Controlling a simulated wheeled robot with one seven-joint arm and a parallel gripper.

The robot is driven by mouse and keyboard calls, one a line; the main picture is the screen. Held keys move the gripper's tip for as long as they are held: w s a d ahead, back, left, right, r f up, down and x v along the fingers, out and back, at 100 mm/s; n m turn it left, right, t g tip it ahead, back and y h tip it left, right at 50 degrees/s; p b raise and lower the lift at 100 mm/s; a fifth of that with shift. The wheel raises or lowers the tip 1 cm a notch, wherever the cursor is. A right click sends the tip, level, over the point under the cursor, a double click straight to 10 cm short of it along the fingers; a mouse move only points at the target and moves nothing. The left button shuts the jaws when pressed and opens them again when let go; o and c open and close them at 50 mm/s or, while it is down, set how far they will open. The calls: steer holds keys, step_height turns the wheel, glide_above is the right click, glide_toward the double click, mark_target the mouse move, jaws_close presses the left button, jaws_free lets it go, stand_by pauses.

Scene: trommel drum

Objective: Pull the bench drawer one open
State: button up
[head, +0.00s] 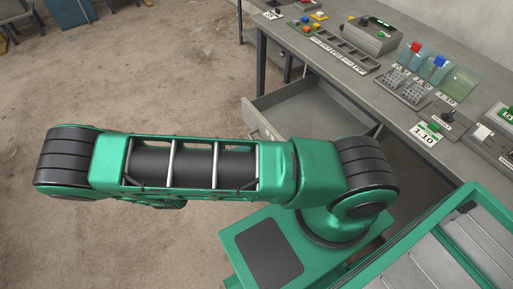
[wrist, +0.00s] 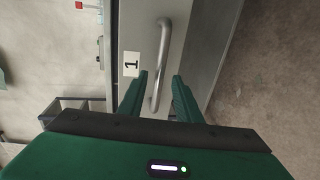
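The drawer front with the label "1" (wrist: 131,63) shows in the wrist view, with its metal bar handle (wrist: 163,42) running up the picture. My gripper (wrist: 160,76) is open. Its two green fingers lie on either side of the handle's lower part in the picture, with visible gaps, so it does not grip the handle. In the head view a grey drawer (head: 312,112) stands out from under the bench, its inside showing empty where visible. My arm hides part of its front there, and the gripper cannot be seen in that view.
The bench top (head: 400,112) carries a control box (head: 370,36), blue bins (head: 436,66) and labelled panels. A bench leg (head: 261,65) stands left of the drawer. Open concrete floor (head: 150,75) lies to the left. A green-framed tray (head: 470,245) is at lower right.

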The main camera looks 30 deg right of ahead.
steer(key=v, duration=0.6)
steer(key=shift+a, duration=0.35)
steer(key=shift+r, duration=0.1)
steer(key=s+d+r+m+g+y, duration=0.1)
steer(key=d+r+m+g+y, duration=0.15)
steer(key=d+r+y, duration=0.4)
steer(key=s+d+r+m+g+y, duration=0.15)
steer(key=d+r+g+y, duration=0.25)
steer(key=d+r, duration=0.55)
steer(key=s+d+r+m+t+y, duration=0.1)
steer(key=s+d+r+t+y, duration=0.1)
steer(key=s+r, duration=0.5)
steer(key=s+d+r+m+t+y, duration=0.2)
steer(key=s+d+r+t+y, duration=0.1)
steer(key=s+r, duration=0.5)
steer(key=shift+d, duration=0.4)
steer(key=shift+r+y, duration=0.1)
steer(key=shift+y, duration=0.15)
